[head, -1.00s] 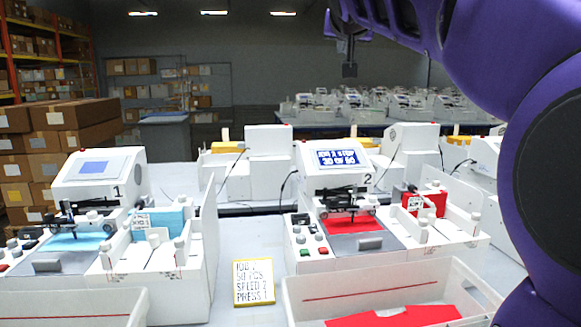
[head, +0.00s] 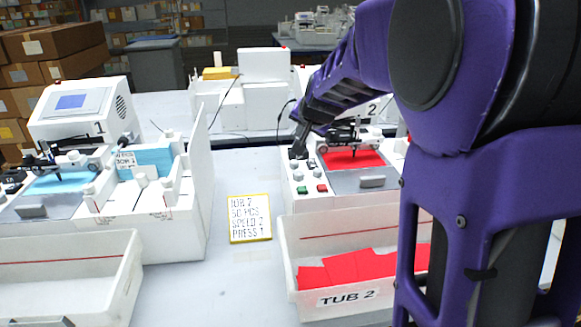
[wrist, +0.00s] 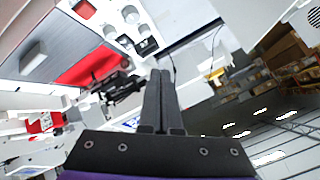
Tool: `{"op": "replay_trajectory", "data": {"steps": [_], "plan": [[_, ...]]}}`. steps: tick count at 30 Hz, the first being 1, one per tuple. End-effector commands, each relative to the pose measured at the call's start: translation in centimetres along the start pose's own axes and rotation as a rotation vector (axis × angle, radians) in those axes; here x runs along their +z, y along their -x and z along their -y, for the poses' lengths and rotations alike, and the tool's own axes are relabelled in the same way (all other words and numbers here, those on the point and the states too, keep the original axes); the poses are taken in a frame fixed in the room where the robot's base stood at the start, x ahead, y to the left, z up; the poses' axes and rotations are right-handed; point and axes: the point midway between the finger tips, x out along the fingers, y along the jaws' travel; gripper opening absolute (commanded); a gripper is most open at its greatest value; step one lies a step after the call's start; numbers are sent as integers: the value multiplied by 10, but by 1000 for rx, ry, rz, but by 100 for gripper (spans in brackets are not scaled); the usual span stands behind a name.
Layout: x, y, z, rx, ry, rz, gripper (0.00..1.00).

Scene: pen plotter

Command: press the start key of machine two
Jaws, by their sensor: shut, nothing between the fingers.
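Machine two (head: 340,205) is the white plotter marked 2, with a red sheet (head: 352,159) on its bed. Its left panel carries a green key (head: 302,190), a red key (head: 321,188), white knobs (head: 298,176) and dark switches at the back. My gripper (head: 298,153) points down at the back end of this panel, fingers together and empty. In the wrist view, the closed fingertips (wrist: 161,72) are near the black switches (wrist: 147,46); contact cannot be told. The red key (wrist: 84,9) shows there too. My arm hides most of the machine's screen housing.
Machine one (head: 80,112), with a blue sheet, stands at left. A yellow-edged card (head: 249,218) lies between the machines. A white tub (head: 300,255) labelled TUB 2 holds red sheets in front of machine two. The pen carriage (head: 352,138) is just right of my gripper.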

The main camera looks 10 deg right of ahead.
Motion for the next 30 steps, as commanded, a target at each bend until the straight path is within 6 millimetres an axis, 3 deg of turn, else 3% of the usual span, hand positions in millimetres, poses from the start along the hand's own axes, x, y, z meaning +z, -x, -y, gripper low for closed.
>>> {"op": "replay_trajectory", "data": {"steps": [3, 7, 22, 30], "plan": [[18, -12, -16, 12, -55, 33, 0], [30, -18, -23, 16, -86, 52, 0], [34, -21, -25, 17, -92, 56, 0], [48, -36, -37, 17, -93, 56, 0]]}}
